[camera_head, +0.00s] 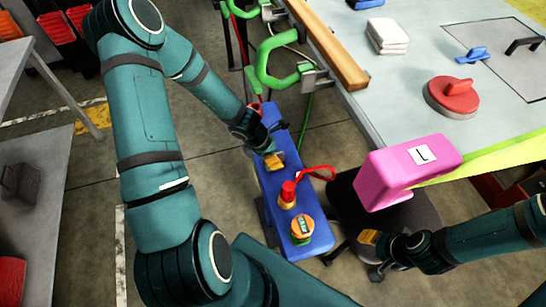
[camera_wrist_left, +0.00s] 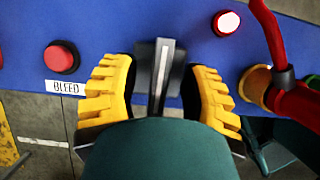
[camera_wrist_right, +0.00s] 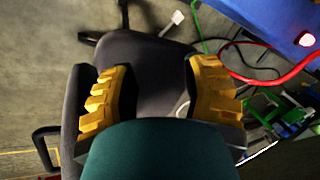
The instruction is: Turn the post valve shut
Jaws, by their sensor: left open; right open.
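The blue post (camera_head: 270,200) stands in the middle of the head view. A grey lever with a pale stripe (camera_wrist_left: 162,75), apparently the post valve's handle, shows on its blue face in the left wrist view. My left gripper (camera_head: 272,158) is open over the post, with its yellow fingers on either side of the lever and gaps showing. The lever is hidden by my gripper in the head view.
The post also carries a red hose fitting (camera_head: 288,193), a round gauge (camera_head: 302,228) and a red button (camera_wrist_left: 62,58) marked BLEED. A pink block (camera_head: 408,170) marked L is at the bench's near corner. Green clamps (camera_head: 275,62) line the bench (camera_head: 400,100) edge.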

